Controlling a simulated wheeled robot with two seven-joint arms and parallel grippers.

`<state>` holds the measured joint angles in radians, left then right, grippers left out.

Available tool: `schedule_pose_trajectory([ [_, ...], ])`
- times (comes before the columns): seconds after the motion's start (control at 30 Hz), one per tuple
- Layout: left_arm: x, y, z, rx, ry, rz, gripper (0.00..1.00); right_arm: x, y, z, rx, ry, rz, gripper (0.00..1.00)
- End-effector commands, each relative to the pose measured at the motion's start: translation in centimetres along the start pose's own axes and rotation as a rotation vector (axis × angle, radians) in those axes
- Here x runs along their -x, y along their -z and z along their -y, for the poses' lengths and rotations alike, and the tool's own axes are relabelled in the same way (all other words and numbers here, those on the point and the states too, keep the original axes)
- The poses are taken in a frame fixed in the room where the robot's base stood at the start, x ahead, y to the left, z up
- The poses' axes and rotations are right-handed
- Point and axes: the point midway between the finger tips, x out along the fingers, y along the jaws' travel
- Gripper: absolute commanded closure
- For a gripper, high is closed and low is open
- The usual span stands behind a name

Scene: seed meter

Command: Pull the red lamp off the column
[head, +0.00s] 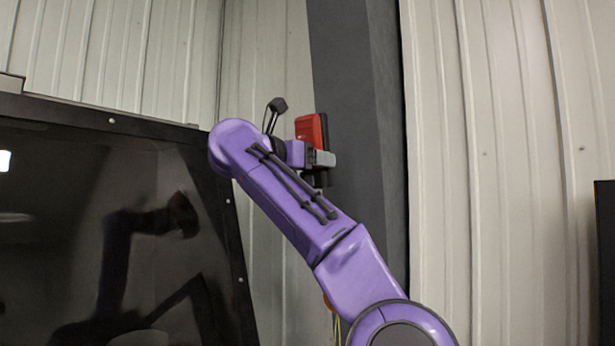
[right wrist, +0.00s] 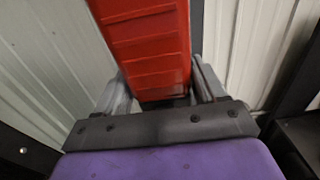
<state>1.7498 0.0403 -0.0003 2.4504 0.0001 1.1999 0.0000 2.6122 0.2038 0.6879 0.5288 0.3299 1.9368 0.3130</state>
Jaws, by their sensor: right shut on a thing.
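The red lamp (head: 309,130) is a ribbed red block at the left edge of the dark grey column (head: 352,90) in the head view. My right gripper (head: 322,159) is at the lamp's lower end, its arm reaching up from below. In the right wrist view the lamp (right wrist: 146,45) stands between the two fingers of the right gripper (right wrist: 163,88), which is shut on it. Whether the lamp touches the column cannot be told, as the contact side is hidden. My left gripper is in neither view.
A large dark glossy panel (head: 75,235) with a black frame fills the lower left and shows reflections. Pale ribbed wall panels (head: 500,150) stand behind the column. A dark upright object (head: 605,260) is at the right edge. The space right of the column looks clear.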

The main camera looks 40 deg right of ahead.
Motion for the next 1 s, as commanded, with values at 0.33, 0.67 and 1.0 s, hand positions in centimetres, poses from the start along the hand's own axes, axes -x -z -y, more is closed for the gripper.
schedule_pose_trajectory([
  [0.33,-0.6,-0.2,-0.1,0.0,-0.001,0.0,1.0,2.3,0.1,0.2,0.001,0.006,0.002,0.67],
  [0.67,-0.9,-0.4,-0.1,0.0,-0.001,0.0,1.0,4.2,0.4,0.2,0.0,0.005,0.001,0.67],
  [1.0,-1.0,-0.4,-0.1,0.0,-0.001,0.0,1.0,5.1,0.4,0.2,0.0,0.005,0.001,0.67],
])
